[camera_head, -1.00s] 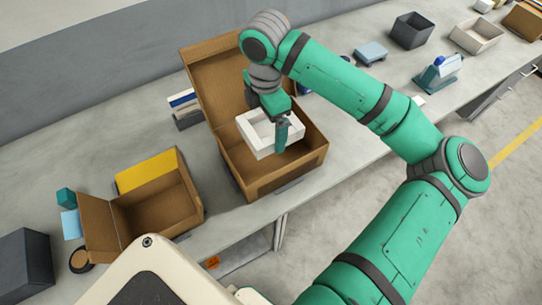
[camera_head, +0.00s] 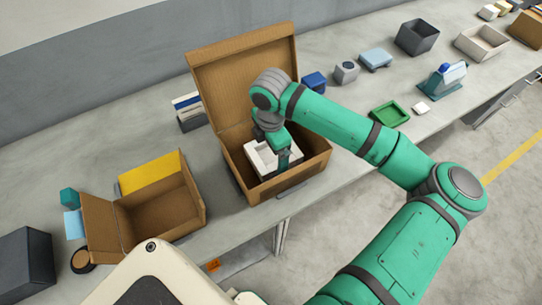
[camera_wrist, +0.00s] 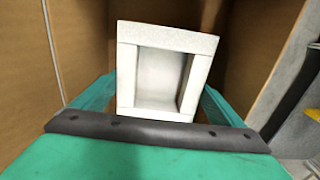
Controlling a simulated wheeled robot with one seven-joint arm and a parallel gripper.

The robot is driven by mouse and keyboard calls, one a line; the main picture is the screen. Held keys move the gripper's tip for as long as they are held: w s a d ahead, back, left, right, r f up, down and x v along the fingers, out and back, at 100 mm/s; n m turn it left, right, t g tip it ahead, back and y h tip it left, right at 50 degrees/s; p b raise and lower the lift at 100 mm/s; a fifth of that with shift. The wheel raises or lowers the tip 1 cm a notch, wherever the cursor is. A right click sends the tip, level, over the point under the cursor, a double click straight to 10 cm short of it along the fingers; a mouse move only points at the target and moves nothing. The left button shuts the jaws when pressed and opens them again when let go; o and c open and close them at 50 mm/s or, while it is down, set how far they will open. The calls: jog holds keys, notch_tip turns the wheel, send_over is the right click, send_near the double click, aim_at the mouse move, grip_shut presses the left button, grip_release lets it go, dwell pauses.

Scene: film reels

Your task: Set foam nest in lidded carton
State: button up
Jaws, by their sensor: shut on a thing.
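The foam nest (camera_head: 262,158) is a white block with a square hollow. It is inside the lidded carton (camera_head: 297,180), a brown box whose lid stands open at the back. My gripper (camera_head: 284,158) reaches down into the carton and is shut on the nest's wall. In the wrist view the nest (camera_wrist: 202,43) sits between the green fingers, with brown carton walls around it. The nest's underside is hidden, so I cannot tell whether it touches the carton floor.
A smaller open carton (camera_head: 195,205) with a yellow flap stands to the left. Behind the lidded carton are file-like items (camera_head: 188,112). To the right lie a blue box (camera_head: 315,82), a grey block (camera_head: 346,72) and a green tray (camera_head: 389,113). Bare counter lies between them.

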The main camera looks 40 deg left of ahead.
aim_at(271, 156)
jog(key=shift+f, duration=1.25)
jog(key=shift+f, duration=0.2)
jog(key=o, duration=0.8)
jog(key=shift+w, duration=0.1)
jog(key=shift+c, duration=0.2)
jog(key=shift+r, duration=0.15)
notch_tip(271, 156, up, 12)
